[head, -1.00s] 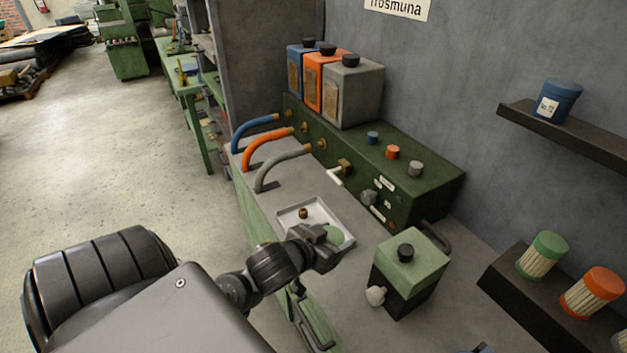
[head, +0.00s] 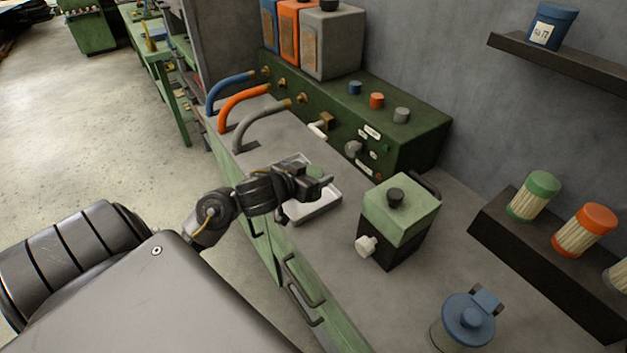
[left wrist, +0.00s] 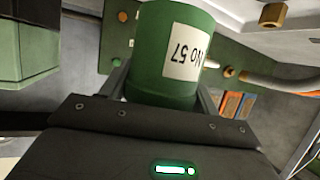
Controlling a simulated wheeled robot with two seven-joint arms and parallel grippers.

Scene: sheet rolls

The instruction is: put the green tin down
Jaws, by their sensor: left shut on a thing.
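The green tin (left wrist: 170,60) with a white "No 57" label fills the middle of the left wrist view, between the two fingers. My left gripper (head: 318,184) is shut on it. In the head view only the tin's green top (head: 315,171) shows; the gripper hides the rest. Gripper and tin are over the shallow metal tray (head: 327,206) on the grey bench. I cannot tell whether the tin's base touches anything. My right gripper is not in view.
A green-topped box (head: 400,215) with a black knob stands right of the tray. A blue-lidded can (head: 467,318) is nearer. Blue, orange and grey hoses (head: 262,118) curve behind the tray, beside a dark green console (head: 420,125). Bare bench lies right of the box.

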